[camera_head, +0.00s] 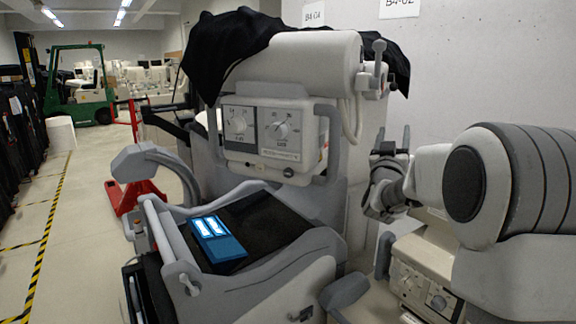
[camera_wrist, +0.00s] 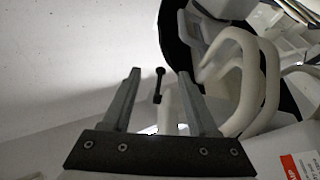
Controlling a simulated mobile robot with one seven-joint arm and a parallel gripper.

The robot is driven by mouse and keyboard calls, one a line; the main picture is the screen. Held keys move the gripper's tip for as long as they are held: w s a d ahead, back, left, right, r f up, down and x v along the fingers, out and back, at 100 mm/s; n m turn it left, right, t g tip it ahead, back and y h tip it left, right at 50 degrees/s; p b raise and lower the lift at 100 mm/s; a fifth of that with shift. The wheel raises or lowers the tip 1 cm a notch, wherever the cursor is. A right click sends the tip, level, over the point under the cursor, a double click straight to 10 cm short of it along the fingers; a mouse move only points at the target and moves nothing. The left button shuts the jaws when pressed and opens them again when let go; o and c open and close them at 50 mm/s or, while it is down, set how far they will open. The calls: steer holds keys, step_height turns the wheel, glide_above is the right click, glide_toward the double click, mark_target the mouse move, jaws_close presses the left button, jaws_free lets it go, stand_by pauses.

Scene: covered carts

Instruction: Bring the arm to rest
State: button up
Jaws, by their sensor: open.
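My arm reaches in from the right in the head view, bent, with my gripper (camera_head: 392,150) pointing up beside the covered cart (camera_head: 300,65). In the wrist view my gripper (camera_wrist: 160,85) shows two grey fingers apart, with nothing held between them. A small dark knob on a post stands beyond the fingers, seen through the gap. In the head view the gripper is close to the pale wall, to the right of the cart's upper part. I cannot tell the exact gap between gripper and cart.
A blue item with white panels (camera_head: 217,238) lies on the cart's dark top (camera_head: 265,225). A second machine with dials (camera_head: 425,285) stands below my arm. A black cover (camera_head: 222,45) drapes the cart. A green forklift (camera_head: 82,85) and open floor (camera_head: 85,215) are at left.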

steer(key=s+a+f+n+g+y, duration=0.35)
steer(key=s+a+g+y, duration=0.4)
steer(key=s, duration=0.75)
steer(key=s+a+f+g, duration=0.1)
steer(key=s+f, duration=0.3)
steer(key=s, duration=0.5)
steer(key=s+a+f+m+g+y, duration=0.1)
steer(key=s+f+g, duration=0.3)
steer(key=s, duration=0.6)
steer(key=s+a+f+g, duration=0.2)
steer(key=s+f, duration=0.3)
steer(key=s, duration=0.4)
steer(key=shift+s+f, duration=0.3)
steer(key=shift+s, duration=0.05)
steer(key=shift+a+m+g, duration=0.1)
steer(key=shift+m+g, duration=0.15)
